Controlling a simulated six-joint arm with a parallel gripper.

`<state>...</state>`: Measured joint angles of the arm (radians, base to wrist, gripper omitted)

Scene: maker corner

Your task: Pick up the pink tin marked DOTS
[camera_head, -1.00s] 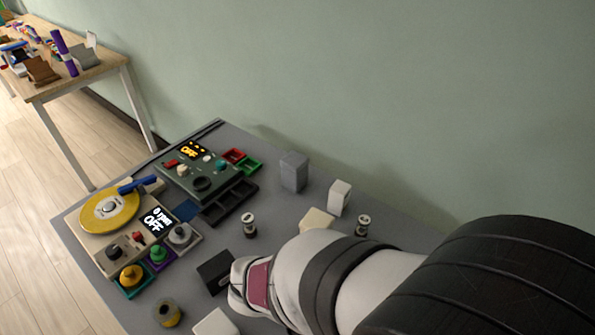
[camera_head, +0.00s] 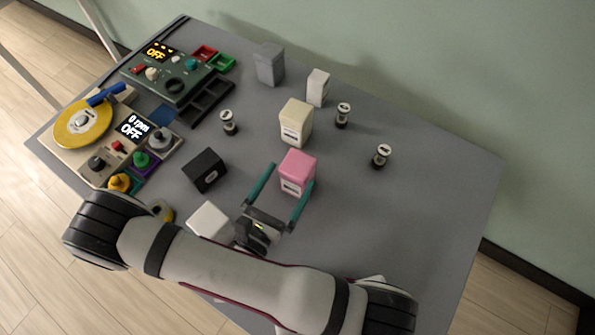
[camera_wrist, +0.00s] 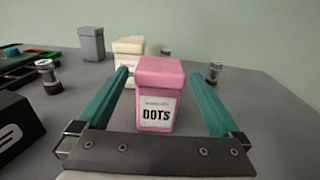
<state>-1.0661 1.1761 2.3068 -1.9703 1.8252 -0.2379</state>
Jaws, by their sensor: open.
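The pink tin (camera_head: 297,171) stands upright on the grey table. In the wrist view, the pink tin (camera_wrist: 158,88) shows a white label reading DOTS that faces my gripper. My gripper (camera_head: 287,174) is open, with a teal finger on each side of the tin. In the wrist view my gripper (camera_wrist: 165,72) spans the tin, with a gap showing between each finger and its sides. I cannot tell how far the fingertips reach past the tin.
A cream tin (camera_head: 296,122) stands close behind the pink tin. A black box (camera_head: 204,169) and a white box (camera_head: 209,221) are to the left. Small jars (camera_head: 381,156) stand behind and right. Devices with knobs (camera_head: 165,75) fill the left.

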